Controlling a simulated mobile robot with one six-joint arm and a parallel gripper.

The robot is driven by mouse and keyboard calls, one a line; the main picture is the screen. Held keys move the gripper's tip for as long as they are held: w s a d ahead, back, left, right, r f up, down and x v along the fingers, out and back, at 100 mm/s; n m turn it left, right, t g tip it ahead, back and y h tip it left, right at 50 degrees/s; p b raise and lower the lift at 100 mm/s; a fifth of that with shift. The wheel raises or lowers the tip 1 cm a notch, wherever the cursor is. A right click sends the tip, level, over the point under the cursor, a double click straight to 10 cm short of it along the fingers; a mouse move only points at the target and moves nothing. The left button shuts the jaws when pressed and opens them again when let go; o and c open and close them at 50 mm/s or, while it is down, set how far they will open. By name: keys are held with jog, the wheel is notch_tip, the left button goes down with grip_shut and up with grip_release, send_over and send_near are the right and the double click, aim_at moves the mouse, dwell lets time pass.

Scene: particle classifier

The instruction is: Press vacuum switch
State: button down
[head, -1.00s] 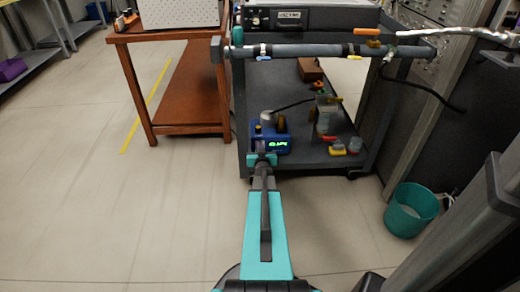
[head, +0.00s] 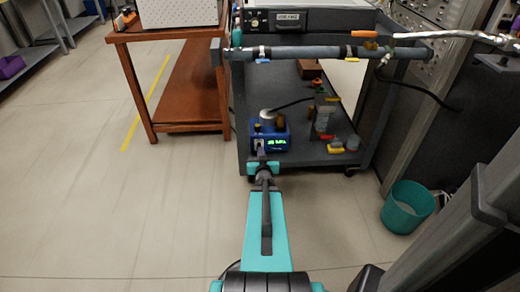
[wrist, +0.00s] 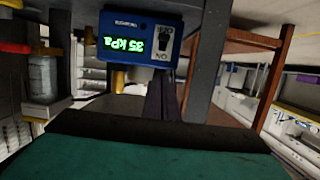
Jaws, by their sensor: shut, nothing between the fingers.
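The blue vacuum unit (head: 283,131) sits on the lower shelf of the grey cart, with a grey cylinder on top. Its lit green display also shows in the wrist view, where it is upside down and seems to read 35 kPa. The black vacuum switch (wrist: 163,45), marked OFF and ON, is on the unit's face beside the display. My gripper (head: 261,156) is shut and empty in front of the unit. In the wrist view its dark fingers (wrist: 162,82) point at the switch, with their tips just short of it or near it; contact is unclear.
The grey cart's (head: 300,160) shelf also holds bottles and small coloured parts to the right. A rail crosses above the unit. A brown table (head: 178,100) stands left, a teal bin (head: 408,208) right. The floor at left is clear.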

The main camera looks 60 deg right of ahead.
jog(key=shift+s+a+r, duration=0.1)
jog(key=shift+s+a, duration=0.2)
jog(key=shift+a, duration=0.1)
dwell(0.3)
